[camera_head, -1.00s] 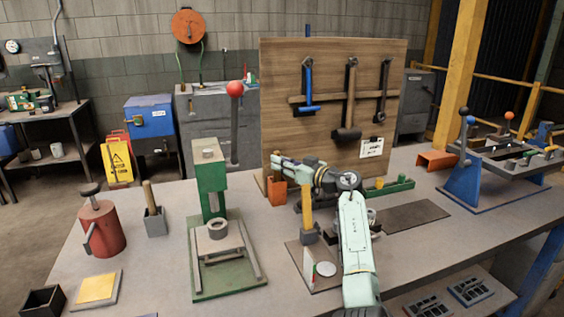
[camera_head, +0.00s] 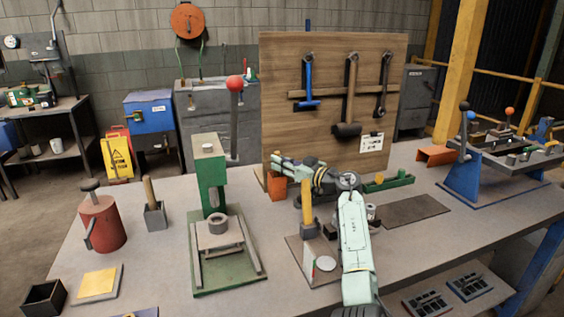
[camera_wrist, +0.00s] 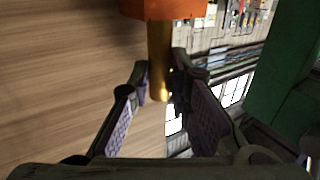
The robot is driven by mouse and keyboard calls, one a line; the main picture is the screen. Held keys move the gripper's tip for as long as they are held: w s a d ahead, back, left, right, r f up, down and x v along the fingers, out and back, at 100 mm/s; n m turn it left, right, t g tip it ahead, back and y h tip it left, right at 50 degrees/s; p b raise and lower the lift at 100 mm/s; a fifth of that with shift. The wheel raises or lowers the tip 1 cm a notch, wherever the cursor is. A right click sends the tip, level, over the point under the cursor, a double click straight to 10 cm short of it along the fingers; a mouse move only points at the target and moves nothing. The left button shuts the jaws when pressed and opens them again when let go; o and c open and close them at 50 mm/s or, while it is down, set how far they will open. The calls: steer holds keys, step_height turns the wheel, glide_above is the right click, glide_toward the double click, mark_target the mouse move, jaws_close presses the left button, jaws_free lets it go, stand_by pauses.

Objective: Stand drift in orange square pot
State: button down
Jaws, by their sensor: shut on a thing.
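The orange square pot (camera_head: 277,187) stands on the bench at the left foot of the wooden tool board. My gripper (camera_head: 277,161) is above it in the head view. In the wrist view my gripper (camera_wrist: 160,92) is shut on the brass-coloured drift (camera_wrist: 159,58), a round rod between the two finger pads. The drift points toward the orange pot (camera_wrist: 160,8) at the top edge, and its far end is hidden there. I cannot tell how far it is inside the pot. The drift is not clear in the head view.
The wooden tool board (camera_head: 325,130) rises close behind my gripper. A yellow-handled tool (camera_head: 307,205) stands just in front. A green press (camera_head: 212,185) is to the left, and a long green holder (camera_head: 388,184) lies to the right. The bench is clear between the press and pot.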

steer(key=shift+f, duration=0.8)
steer(key=c, duration=1.6)
jaws_free()
steer(key=shift+o, duration=0.9)
steer(key=shift+f, duration=0.1)
steer(key=v, duration=1.2)
steer(key=shift+d, duration=0.1)
